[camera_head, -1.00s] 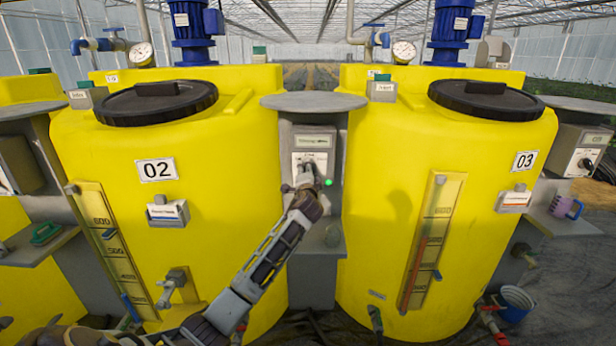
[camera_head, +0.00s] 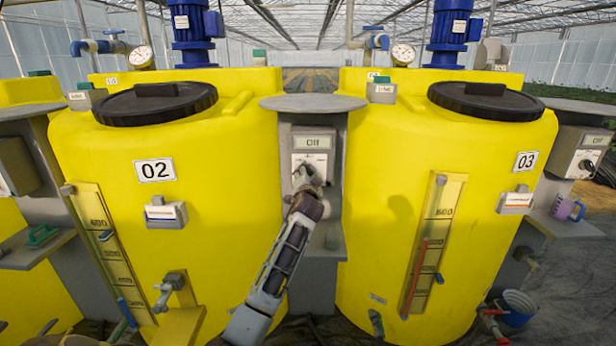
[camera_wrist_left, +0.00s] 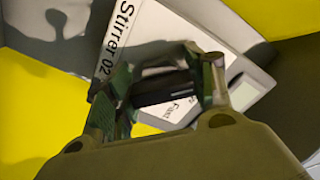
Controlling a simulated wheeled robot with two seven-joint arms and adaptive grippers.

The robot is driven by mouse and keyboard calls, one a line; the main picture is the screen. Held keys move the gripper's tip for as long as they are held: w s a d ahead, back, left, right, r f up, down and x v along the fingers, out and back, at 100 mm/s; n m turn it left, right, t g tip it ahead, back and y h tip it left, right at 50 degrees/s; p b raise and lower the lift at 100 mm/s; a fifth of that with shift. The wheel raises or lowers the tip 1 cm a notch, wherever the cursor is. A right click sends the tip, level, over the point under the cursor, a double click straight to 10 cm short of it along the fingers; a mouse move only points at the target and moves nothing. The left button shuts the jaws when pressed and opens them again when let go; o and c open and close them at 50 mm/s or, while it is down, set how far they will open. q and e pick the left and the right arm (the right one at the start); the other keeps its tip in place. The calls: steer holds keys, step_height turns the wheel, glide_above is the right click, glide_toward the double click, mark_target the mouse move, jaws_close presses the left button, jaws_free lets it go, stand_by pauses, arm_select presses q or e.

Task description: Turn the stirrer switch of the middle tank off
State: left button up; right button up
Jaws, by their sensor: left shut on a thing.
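The yellow tank marked 02 (camera_head: 215,220) stands left of centre in the head view. Beside it, on the grey post, is a switch box whose small display (camera_head: 313,142) reads "Off". In the left wrist view its white label (camera_wrist_left: 118,45) reads "Stirrer 02". My left gripper (camera_head: 306,176) is at the front of this box. The wrist view shows its fingers (camera_wrist_left: 160,92) shut on the black switch knob (camera_wrist_left: 162,88). The gripper partly hides the knob and the label's lower part. No lit green lamp shows on the box. My right gripper is not in view.
Tank 03 (camera_head: 390,220) stands right of the post. Another switch box (camera_head: 582,155) is at the far right, with a purple mug (camera_head: 567,209) on the shelf below it. A blue bucket (camera_head: 517,306) and valves are low on the right.

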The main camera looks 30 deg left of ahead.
arm_select(q)
steer(key=shift+f, duration=0.15)
steer(key=o, duration=1)
steer(key=shift+s+d, duration=0.1)
steer(key=shift+v, duration=5.95)
